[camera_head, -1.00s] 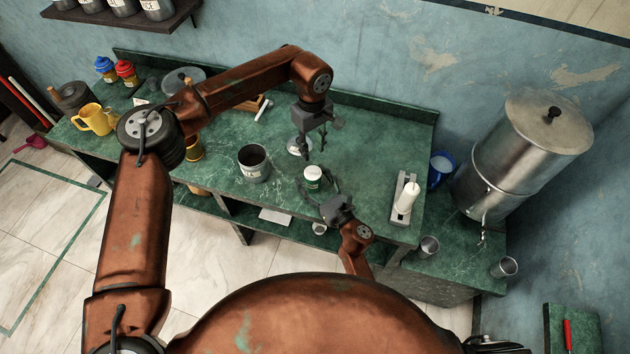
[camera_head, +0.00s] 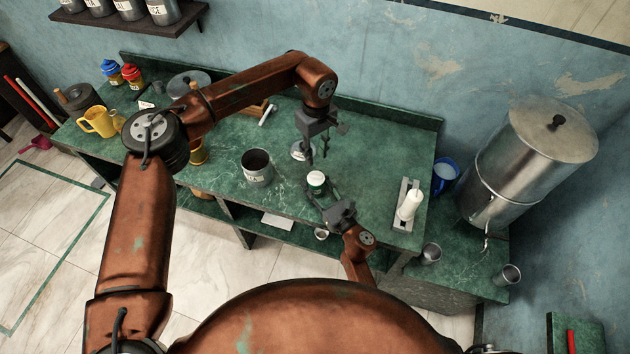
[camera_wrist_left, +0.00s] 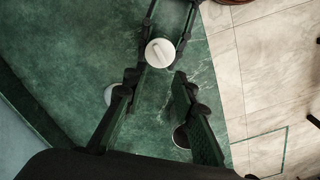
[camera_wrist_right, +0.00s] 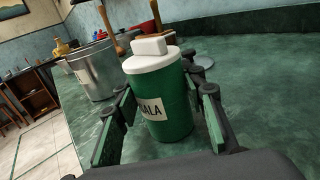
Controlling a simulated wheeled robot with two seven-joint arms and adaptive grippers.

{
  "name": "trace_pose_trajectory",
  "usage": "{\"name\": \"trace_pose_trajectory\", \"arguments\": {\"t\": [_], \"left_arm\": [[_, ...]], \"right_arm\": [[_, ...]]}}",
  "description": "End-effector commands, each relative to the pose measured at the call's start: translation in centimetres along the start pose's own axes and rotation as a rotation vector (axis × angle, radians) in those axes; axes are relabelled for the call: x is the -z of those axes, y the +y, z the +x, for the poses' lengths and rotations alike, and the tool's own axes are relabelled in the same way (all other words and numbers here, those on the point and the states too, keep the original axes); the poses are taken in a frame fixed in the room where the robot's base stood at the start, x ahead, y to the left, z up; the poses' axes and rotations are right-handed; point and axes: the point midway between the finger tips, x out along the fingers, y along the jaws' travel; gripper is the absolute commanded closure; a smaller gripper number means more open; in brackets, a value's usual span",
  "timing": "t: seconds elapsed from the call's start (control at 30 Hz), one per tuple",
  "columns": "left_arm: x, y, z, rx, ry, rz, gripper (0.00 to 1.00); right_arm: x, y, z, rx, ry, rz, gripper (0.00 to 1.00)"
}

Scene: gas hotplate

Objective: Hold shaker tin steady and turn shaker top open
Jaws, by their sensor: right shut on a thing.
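The shaker tin is a green can with a cream label (camera_wrist_right: 158,108). It stands upright on the green counter and shows small in the head view (camera_head: 317,188). Its white shaker top (camera_wrist_right: 152,60) has a raised block and shows from above in the left wrist view (camera_wrist_left: 160,53). My right gripper (camera_head: 320,194) is shut on the tin, one finger on each side, also in the right wrist view (camera_wrist_right: 166,125). My left gripper (camera_head: 317,158) hangs open and empty above the counter, a little behind the tin, fingers pointing down; its fingers also show apart in the left wrist view (camera_wrist_left: 157,85).
A metal canister (camera_head: 257,168) stands left of the tin. A round lid or dish (camera_head: 299,151) lies behind the tin. A white bottle on a grey stand (camera_head: 410,205) is at right, near a large steel urn (camera_head: 505,200). The counter behind right is clear.

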Motion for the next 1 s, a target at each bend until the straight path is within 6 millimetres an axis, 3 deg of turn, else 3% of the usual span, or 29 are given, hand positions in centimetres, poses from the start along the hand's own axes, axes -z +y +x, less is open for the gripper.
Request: {"name": "trace_pose_trajectory", "arguments": {"t": [0.17, 0.5, 0.67, 0.77, 1.0], "left_arm": [[-0.1, 0.1, -0.5, -0.001, -0.001, -0.15, 0.75], [-0.1, 0.0, -2.0, 0.0, -0.001, -0.624, 0.75], [0.0, 0.0, -1.9, 0.001, -0.001, -0.715, 0.75], [0.0, 0.0, -1.1, 0.003, -0.001, -0.725, 0.75], [-0.1, 0.0, 3.3, 0.003, -0.003, -0.723, 0.75]], "right_arm": [[0.0, 0.0, 0.0, 0.001, 0.0, 0.0, 0.9], [0.0, 0.0, 0.0, 0.001, 0.001, 0.0, 0.9], [0.0, 0.0, 0.0, 0.001, 0.001, 0.0, 0.9], [0.0, 0.0, 0.0, 0.001, 0.001, 0.0, 0.9], [0.0, 0.0, 0.0, 0.0, 0.0, 0.0, 0.9]]}}
